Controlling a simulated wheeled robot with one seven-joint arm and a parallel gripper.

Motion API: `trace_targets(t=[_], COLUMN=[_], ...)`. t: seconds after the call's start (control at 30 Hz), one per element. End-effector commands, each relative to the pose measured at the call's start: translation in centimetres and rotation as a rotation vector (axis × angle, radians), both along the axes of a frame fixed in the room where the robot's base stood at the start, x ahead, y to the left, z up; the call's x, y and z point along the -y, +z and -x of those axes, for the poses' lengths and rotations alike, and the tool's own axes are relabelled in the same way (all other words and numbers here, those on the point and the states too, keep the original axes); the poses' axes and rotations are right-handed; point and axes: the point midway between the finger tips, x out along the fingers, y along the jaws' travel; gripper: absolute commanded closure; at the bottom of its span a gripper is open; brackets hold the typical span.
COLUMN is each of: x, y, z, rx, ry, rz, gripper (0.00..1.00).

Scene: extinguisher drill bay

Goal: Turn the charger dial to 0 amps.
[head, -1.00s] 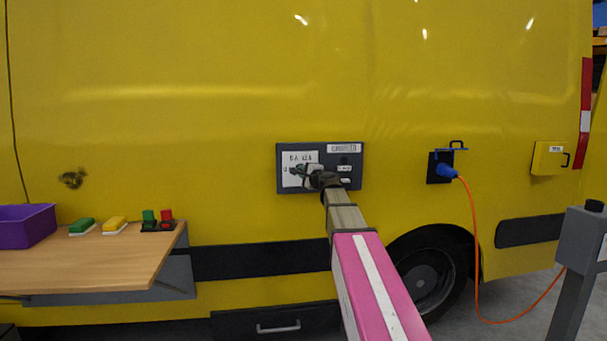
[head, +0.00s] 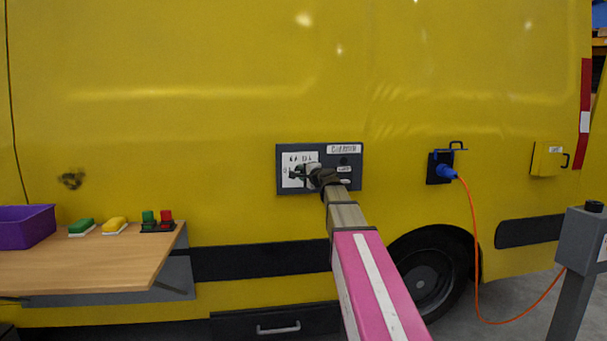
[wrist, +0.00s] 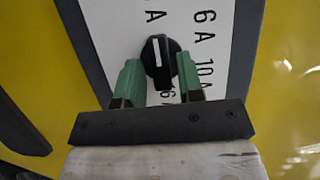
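The charger dial (wrist: 159,62) is a round black knob with a white pointer line, on a white label plate (wrist: 110,30). In the wrist view the pointer aims at the top, slightly left, towards a label ending in "A" whose number is cut off. The 6 A, 10 A and 16 A marks lie to the right and below. In the head view my gripper (head: 298,173) covers the dial, at the left part of the dark charger panel (head: 352,160).
The panel is on a yellow van (head: 230,90). Right of it a blue plug (head: 446,171) with an orange cable (head: 475,250) sits in a socket. A wooden shelf (head: 90,268) at left holds a purple bin (head: 25,227) and several green, yellow and red items.

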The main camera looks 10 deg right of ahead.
Motion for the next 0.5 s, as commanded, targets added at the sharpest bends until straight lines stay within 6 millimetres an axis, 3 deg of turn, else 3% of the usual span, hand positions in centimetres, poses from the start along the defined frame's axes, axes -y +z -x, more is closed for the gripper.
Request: trace_targets(t=[0.33, 0.5], x=[0.0, 0.3], y=[0.1, 0.1], z=[0.1, 1.0], rx=[0.001, 0.0], ry=[0.0, 0.0], rz=[-0.004, -0.004], gripper=[0.55, 0.55])
